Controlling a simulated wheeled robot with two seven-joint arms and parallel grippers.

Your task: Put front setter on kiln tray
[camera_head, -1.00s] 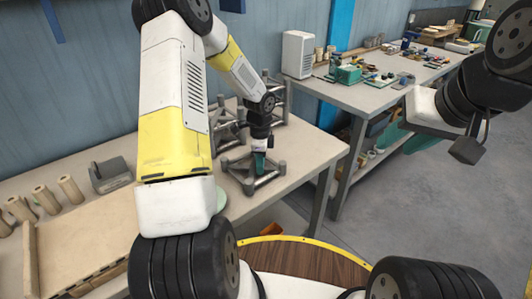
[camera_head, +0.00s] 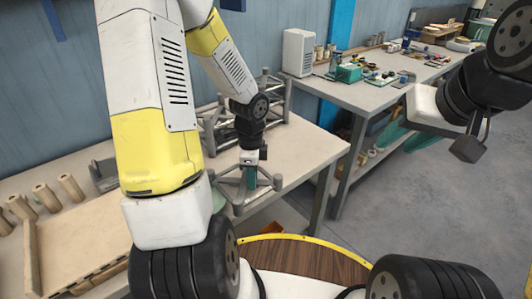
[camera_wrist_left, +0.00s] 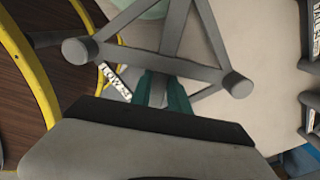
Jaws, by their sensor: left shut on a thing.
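The front setter, a grey open frame of tubes with round ends (camera_head: 266,183), is at the front edge of the bench. My left gripper (camera_head: 250,178) points down and is shut on one of its tubes. In the left wrist view the setter (camera_wrist_left: 178,66) spreads out beyond the teal fingers (camera_wrist_left: 163,92). Whether it is clear of the bench top I cannot tell. The kiln tray seems to be the tan board with a raised wall (camera_head: 30,258) at lower left, partly hidden by my left arm. My right gripper (camera_head: 468,148) hangs at the right, away from the bench; its jaws are unclear.
More grey setters (camera_head: 275,92) stand at the back of the bench. Several tan cylinders (camera_head: 72,190) and a grey block stand behind the tray. A second bench (camera_head: 375,92) with tools is at the back right. The bench top right of the setter is clear (camera_head: 310,150).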

